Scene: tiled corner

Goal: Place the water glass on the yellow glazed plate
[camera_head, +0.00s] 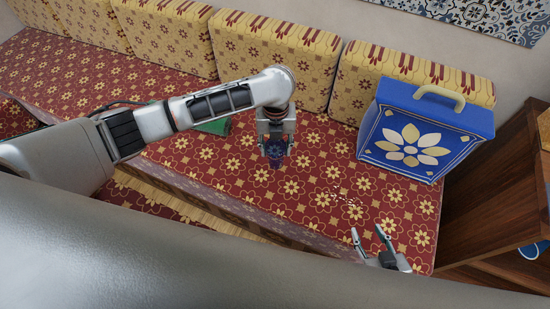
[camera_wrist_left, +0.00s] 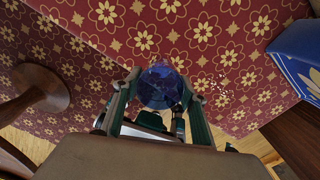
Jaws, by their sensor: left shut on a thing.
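The water glass looks dark blue and faceted. In the head view the glass (camera_head: 275,154) hangs below my left gripper (camera_head: 276,143), between its fingers, over the red floral bench seat. In the left wrist view the glass (camera_wrist_left: 160,86) sits between the two fingers of the left gripper (camera_wrist_left: 160,92), which is shut on it. My right gripper (camera_head: 372,236) is at the lower right of the head view. Its fingers are apart with nothing between them, above the seat's front edge. I see no yellow glazed plate in either view.
A blue box (camera_head: 408,140) with a tan handle stands on the bench at right. Patterned cushions (camera_head: 262,55) line the back. A green item (camera_head: 214,127) lies behind my left arm. Wooden furniture (camera_head: 500,205) borders the right. Bare red seat surrounds the glass.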

